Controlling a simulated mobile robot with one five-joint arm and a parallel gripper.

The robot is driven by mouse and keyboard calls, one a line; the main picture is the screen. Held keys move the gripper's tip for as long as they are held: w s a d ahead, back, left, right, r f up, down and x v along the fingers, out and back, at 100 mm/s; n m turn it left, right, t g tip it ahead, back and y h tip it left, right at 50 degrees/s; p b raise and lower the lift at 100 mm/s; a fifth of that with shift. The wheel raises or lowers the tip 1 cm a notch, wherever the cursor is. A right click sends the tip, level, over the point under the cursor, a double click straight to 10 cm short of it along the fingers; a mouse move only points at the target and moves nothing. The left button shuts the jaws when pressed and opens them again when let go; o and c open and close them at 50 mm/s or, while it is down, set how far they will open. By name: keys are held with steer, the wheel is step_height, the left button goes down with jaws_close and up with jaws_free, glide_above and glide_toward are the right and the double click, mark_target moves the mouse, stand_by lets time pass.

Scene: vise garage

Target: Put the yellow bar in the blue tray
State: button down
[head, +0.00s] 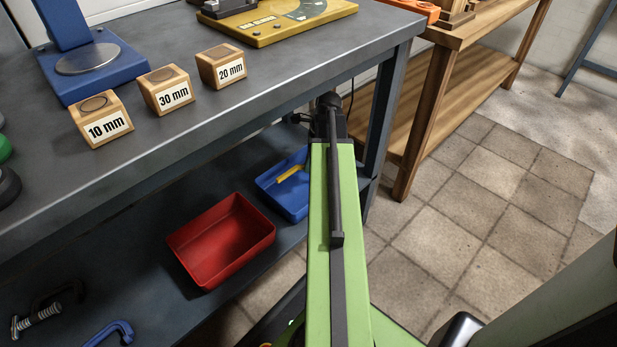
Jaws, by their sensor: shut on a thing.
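The yellow bar (291,173) shows over the blue tray (271,189), on the lower shelf just left of my arm. It slants up to the right, and its right end is close to my green arm. I cannot tell whether it rests on the tray floor or is held a little above it. My arm hides the right part of the tray. My gripper's fingers are not visible; they are hidden behind or below my arm, whose dark far joint is near the bench edge.
A red tray (222,240) stands left of the blue tray on the shelf. Clamps (110,333) lie farther left. The dark bench top (260,84) overhangs the shelf and carries the labelled wooden blocks (168,89). A bench leg (384,120) stands right of my arm. Tiled floor is clear at right.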

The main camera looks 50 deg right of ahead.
steer(key=shift+s+d+b+x, duration=0.1)
steer(key=shift+s+b+x, duration=0.05)
steer(key=shift+b+x, duration=0.65)
steer(key=shift+s+d+b+x, duration=0.1)
steer(key=shift+s+b+x, duration=0.05)
steer(key=shift+b+x, duration=0.65)
steer(key=shift+s+d+b+x, duration=0.1)
steer(key=shift+d+b+x, duration=0.05)
steer(key=shift+b+x, duration=0.6)
steer(key=c, duration=1.4)
jaws_free()
steer(key=shift+c, duration=0.2)
steer(key=p+v, duration=1.3)
steer(key=shift+r, duration=0.15)
